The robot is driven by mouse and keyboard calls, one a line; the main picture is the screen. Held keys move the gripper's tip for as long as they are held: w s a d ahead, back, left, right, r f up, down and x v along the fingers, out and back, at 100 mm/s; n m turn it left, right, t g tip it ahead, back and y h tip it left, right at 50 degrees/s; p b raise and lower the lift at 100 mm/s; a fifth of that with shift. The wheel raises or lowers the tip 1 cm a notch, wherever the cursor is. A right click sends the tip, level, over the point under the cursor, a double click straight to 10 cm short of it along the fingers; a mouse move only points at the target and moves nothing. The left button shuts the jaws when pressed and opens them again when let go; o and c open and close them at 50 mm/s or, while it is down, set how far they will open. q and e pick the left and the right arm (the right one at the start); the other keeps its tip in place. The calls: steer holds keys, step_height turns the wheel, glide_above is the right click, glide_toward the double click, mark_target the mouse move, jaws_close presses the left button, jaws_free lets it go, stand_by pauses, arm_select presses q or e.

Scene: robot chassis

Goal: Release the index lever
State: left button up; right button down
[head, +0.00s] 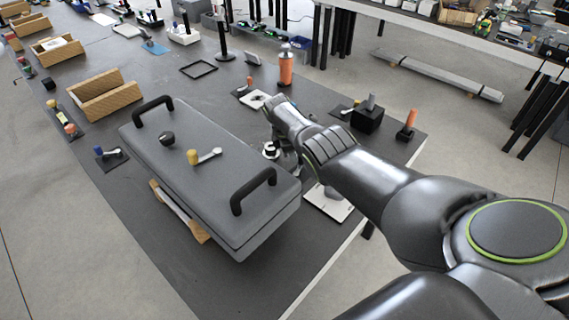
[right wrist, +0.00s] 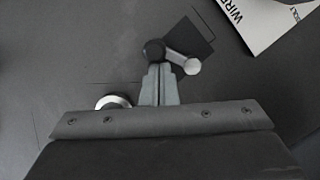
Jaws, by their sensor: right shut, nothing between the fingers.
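A lever (right wrist: 174,57) with a black ball knob and a silver round end lies on a dark square plate in the right wrist view. I take it as the index lever; no label on it is readable. My right gripper (right wrist: 158,67) is shut and empty, its fingertips right at the black knob. I cannot tell whether they touch it. In the head view my right arm hides this lever and most of the gripper. My left gripper is not in view.
A grey lidded case (head: 215,185) with black handles and a yellow-knobbed lever (head: 205,156) stands left of my right arm. A white printed sheet (right wrist: 270,20) lies near the lever. An orange bottle (head: 286,66) and a black block (head: 367,118) stand farther back.

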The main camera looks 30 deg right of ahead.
steer(key=shift+d+m, duration=0.15)
steer(key=shift+m, duration=0.25)
steer(key=shift+s+d, duration=0.1)
steer(key=shift+d, duration=0.05)
steer(key=shift+s+a+r+p, duration=0.1)
steer(key=shift+s+a+p, duration=0.4)
steer(key=shift+p, duration=0.75)
steer(key=shift+a, duration=0.1)
steer(key=p+v, duration=0.9)
steer(key=p, duration=0.1)
steer(key=shift+r, duration=0.4)
